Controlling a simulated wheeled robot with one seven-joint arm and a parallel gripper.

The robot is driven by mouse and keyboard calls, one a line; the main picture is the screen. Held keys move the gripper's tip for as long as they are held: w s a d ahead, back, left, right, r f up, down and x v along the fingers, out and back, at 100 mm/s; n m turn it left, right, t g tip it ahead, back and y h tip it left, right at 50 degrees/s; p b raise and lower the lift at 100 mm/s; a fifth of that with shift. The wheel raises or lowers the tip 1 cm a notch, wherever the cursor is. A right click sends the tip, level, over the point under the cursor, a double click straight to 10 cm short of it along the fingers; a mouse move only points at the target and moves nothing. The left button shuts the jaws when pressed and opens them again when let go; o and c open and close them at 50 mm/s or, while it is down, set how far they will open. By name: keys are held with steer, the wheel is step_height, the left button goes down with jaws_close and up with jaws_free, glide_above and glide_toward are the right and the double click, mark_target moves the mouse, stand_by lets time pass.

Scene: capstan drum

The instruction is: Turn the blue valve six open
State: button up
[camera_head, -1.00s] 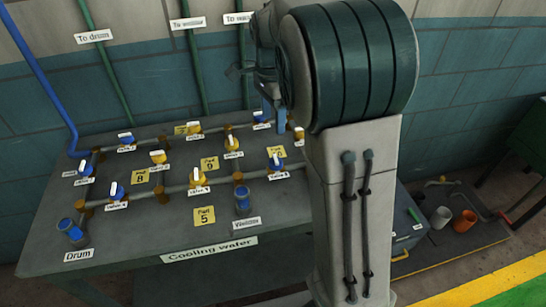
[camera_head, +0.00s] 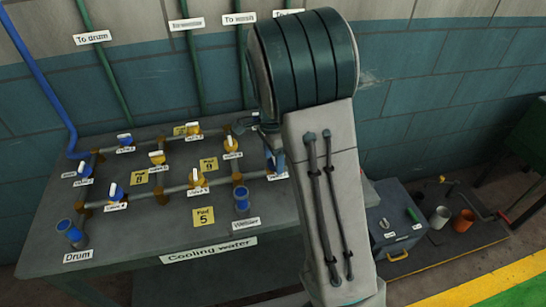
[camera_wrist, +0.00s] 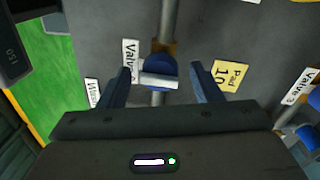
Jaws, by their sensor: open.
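In the wrist view a blue valve (camera_wrist: 165,64) with a white bar handle (camera_wrist: 160,82) sits on a grey pipe. Its label (camera_wrist: 130,58) reads "Valve", but my left finger hides the number. My gripper (camera_wrist: 160,69) is open, with one blue finger on each side of this valve and visible gaps between. The handle lies across the pipe. In the head view my arm hides most of this valve and the gripper, at the right end of the front pipe. Other blue valves stand at the back left (camera_head: 125,140) and front left (camera_head: 116,192).
Several yellow valves, such as one on the front pipe (camera_head: 197,180), share the bench (camera_head: 130,240). A yellow "Pad 10" label (camera_wrist: 230,75) lies right of my gripper. A grey toolbox (camera_head: 400,235) stands to the right.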

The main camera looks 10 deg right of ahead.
steer(key=shift+f, duration=0.1)
steer(key=c, duration=0.9)
steer(key=shift+c, duration=0.2)
steer(key=shift+n, duration=0.3)
steer(key=n, duration=0.3)
steer(key=shift+n+b, duration=0.4)
steer(key=n+b, duration=0.1)
steer(key=n, duration=0.3)
steer(key=shift+s, duration=0.1)
steer(key=n, duration=0.5)
steer(key=shift+t+h+b, duration=0.3)
steer(key=shift+t+b, duration=0.1)
steer(key=shift+n+b, duration=0.3)
steer(key=shift+n, duration=2)
steer(key=shift+s, duration=0.1)
